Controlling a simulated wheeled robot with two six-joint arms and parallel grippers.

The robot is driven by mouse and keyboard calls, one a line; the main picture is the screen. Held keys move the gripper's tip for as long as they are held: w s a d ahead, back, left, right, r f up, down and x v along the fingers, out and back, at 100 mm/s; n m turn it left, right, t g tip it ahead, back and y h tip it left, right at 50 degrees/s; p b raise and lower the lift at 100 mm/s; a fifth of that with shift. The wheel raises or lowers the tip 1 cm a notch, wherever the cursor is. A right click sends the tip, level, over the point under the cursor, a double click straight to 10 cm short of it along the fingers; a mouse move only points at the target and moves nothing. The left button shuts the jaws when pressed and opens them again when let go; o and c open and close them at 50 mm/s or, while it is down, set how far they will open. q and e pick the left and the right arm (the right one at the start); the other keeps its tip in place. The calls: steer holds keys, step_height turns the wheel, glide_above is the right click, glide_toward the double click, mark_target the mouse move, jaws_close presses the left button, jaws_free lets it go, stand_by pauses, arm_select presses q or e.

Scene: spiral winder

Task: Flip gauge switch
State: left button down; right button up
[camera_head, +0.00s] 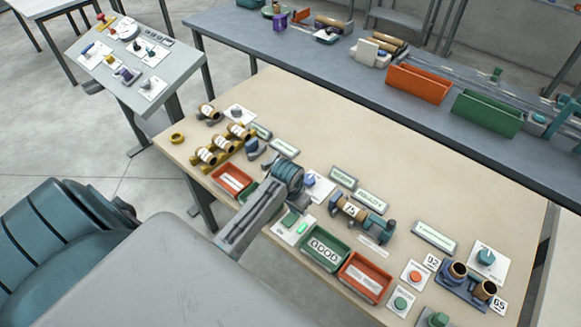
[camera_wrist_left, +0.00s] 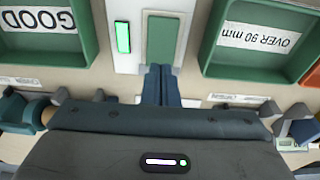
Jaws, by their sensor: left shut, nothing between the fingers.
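The gauge switch is a green rocker (camera_head: 290,218) on a white plate, beside a small lit green lamp (camera_head: 302,228). In the left wrist view, the green rocker (camera_wrist_left: 163,40) lies straight ahead of the fingers, with the bright lamp (camera_wrist_left: 123,37) to its left. My left gripper (camera_wrist_left: 160,70) is shut and empty, its blue fingertips at the near edge of the rocker. I cannot tell whether they touch it. In the head view, my left gripper (camera_head: 299,202) is over the switch area, partly hidden by its wrist. My right gripper is not in view.
The green GOOD tray (camera_head: 325,249) and a red tray (camera_head: 364,277) stand right of the switch. A green OVER 90 mm tray (camera_wrist_left: 215,55) is on its other side. The gauge with a cylinder (camera_head: 355,211) stands behind. Trays and stands crowd the beige table (camera_head: 520,215).

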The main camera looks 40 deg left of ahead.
mark_target(294, 215)
arm_select(q)
steer(key=shift+f+b, duration=0.35)
steer(key=shift+f, duration=0.6)
stand_by(0.8)
steer(key=shift+r, duration=0.1)
steer(key=shift+r+p, duration=0.95)
steer(key=shift+r, duration=2.5)
